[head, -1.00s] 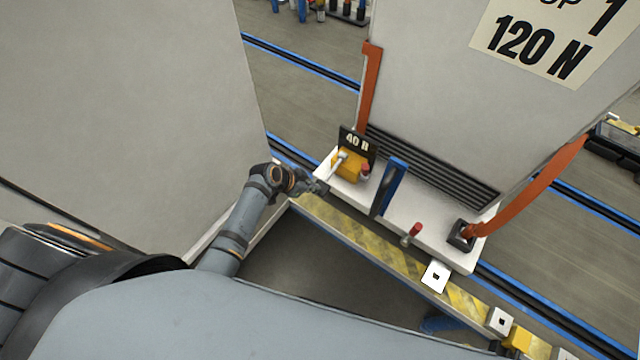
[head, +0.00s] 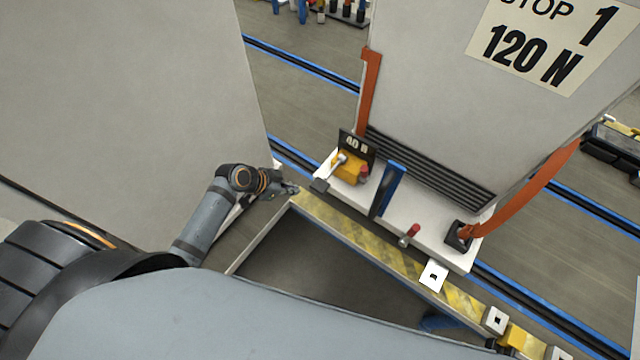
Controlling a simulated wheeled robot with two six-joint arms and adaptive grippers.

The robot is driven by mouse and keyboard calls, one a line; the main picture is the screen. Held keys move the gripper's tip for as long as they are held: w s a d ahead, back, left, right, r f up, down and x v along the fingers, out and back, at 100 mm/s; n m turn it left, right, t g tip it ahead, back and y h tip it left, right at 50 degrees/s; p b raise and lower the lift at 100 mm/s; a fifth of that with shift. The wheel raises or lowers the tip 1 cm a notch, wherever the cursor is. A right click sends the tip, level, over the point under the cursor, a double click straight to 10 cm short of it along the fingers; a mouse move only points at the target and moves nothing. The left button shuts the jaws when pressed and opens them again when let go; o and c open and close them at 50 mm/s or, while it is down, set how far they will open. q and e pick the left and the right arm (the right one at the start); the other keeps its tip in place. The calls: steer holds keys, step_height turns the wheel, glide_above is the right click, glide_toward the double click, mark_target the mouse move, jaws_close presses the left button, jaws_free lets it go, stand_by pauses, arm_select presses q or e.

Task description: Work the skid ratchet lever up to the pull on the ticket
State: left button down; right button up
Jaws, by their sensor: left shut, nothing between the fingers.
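The ratchet (head: 350,170) is a yellow block on the white skid ledge, with a red knob on its right side. Its pale lever (head: 335,165) slants down-left to a dark end at the ledge's left edge. A dark display (head: 357,145) behind it reads about "40", its last letter unclear. The ticket (head: 540,45) on the grey cabinet reads "STOP 1 120 N". My left gripper (head: 291,189) is shut and empty, left of the lever's dark end and apart from it. My right gripper is not in view.
An orange strap (head: 368,95) runs down the cabinet's left side; another orange length (head: 535,195) curves to a dark anchor (head: 458,236). A blue upright (head: 388,190) and a red-topped pin (head: 410,235) stand on the white ledge (head: 430,245). A yellow-black rail (head: 350,230) runs in front.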

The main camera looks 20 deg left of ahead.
arm_select(q)
steer(key=v, duration=0.5)
steer(key=shift+s, duration=0.1)
stand_by(1.6)
steer(key=w+d+g+y+p, duration=0.1)
steer(key=w+d+p, duration=0.4)
steer(key=p, duration=0.5)
steer(key=shift+w+d+g+y, duration=0.25)
steer(key=shift+w+g+y, duration=0.05)
steer(key=shift+w, duration=0.05)
steer(key=shift+f, duration=0.1)
